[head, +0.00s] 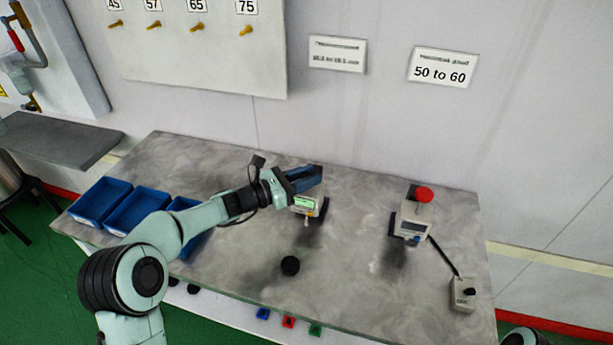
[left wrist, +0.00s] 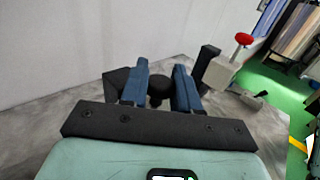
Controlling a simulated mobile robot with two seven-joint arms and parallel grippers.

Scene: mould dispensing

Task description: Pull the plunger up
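A small pale dispenser with a lit green display (head: 303,203) stands on the grey table. A second dispenser (head: 411,222) with a red plunger knob (head: 424,194) stands to its right; it also shows in the left wrist view (left wrist: 217,72). My left gripper (head: 305,179) is over the top of the first dispenser and hides its plunger in the head view. In the left wrist view, a round black knob (left wrist: 160,86) sits between my two blue fingers with hardly any gap. I cannot tell whether they press on it. My right gripper is out of view.
Blue bins (head: 103,200) stand at the table's left. A black round object (head: 290,265) lies in front of the first dispenser. A small cabled box (head: 464,294) lies at the right. The wall behind carries signs (head: 443,68) and a peg board.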

